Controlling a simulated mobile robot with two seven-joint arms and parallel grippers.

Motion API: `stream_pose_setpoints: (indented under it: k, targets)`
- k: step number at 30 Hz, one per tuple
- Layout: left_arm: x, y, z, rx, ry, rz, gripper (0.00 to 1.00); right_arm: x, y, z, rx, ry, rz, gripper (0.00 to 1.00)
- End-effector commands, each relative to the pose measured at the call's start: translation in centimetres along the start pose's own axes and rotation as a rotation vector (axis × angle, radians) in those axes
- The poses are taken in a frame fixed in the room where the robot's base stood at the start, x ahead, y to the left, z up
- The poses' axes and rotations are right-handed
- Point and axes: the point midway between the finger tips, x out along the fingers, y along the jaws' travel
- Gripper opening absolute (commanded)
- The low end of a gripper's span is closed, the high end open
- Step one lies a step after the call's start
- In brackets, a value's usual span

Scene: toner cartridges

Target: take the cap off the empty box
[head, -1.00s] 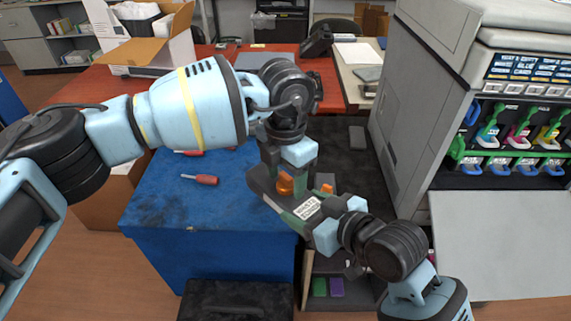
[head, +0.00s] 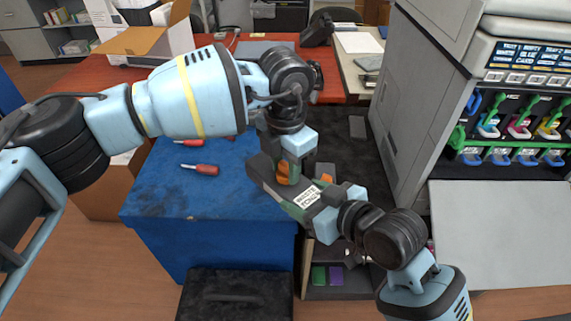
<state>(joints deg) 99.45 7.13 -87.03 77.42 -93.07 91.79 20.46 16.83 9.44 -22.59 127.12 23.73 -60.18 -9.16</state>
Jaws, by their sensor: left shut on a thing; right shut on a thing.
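The waste toner box (head: 272,188), dark grey and green with a white label, is held tilted above the blue cabinet's right edge. My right gripper (head: 328,208) is shut on the box's lower right end. My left gripper (head: 291,160) comes down from above and is shut on an orange cap (head: 284,178) at the box's upper side. The gripper hides part of the cap, so I cannot tell whether it is seated or loose. Another small orange part (head: 326,178) shows behind the box, to the right.
A blue cabinet (head: 185,235) with red-handled screwdrivers (head: 200,169) stands left and below. A large grey printer (head: 430,95) with coloured toner slots stands at right. A black case (head: 235,297) is in front, and an open shelf (head: 335,292) is below the box.

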Motion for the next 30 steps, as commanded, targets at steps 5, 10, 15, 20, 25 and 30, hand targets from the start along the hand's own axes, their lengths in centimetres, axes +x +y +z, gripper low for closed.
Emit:
stream_pose_setpoints:
  k: [5,10,15,20,25,30]
  targets:
    - [0.0,0.0,0.0,0.000,0.000,0.000,0.06,0.0,0.0,-0.1,0.000,0.002,0.000,0.23]
    - [0.0,0.0,0.0,0.000,0.000,0.000,0.06,0.0,0.0,-0.1,0.000,0.002,0.000,0.23]
    - [-0.1,0.0,0.0,0.000,-0.001,0.000,0.06,0.0,0.0,-0.1,0.000,0.002,0.000,0.23]
    - [-0.6,0.0,0.0,0.000,-0.001,0.000,0.06,0.0,0.0,-0.1,0.000,0.002,0.000,0.23]
    - [-1.1,0.0,0.0,0.000,0.000,0.000,0.06,0.0,0.0,-0.1,0.000,0.002,0.000,0.23]
    - [-1.6,0.0,0.0,0.000,-0.001,0.000,0.06,0.0,0.0,-0.1,0.000,0.002,0.000,0.23]
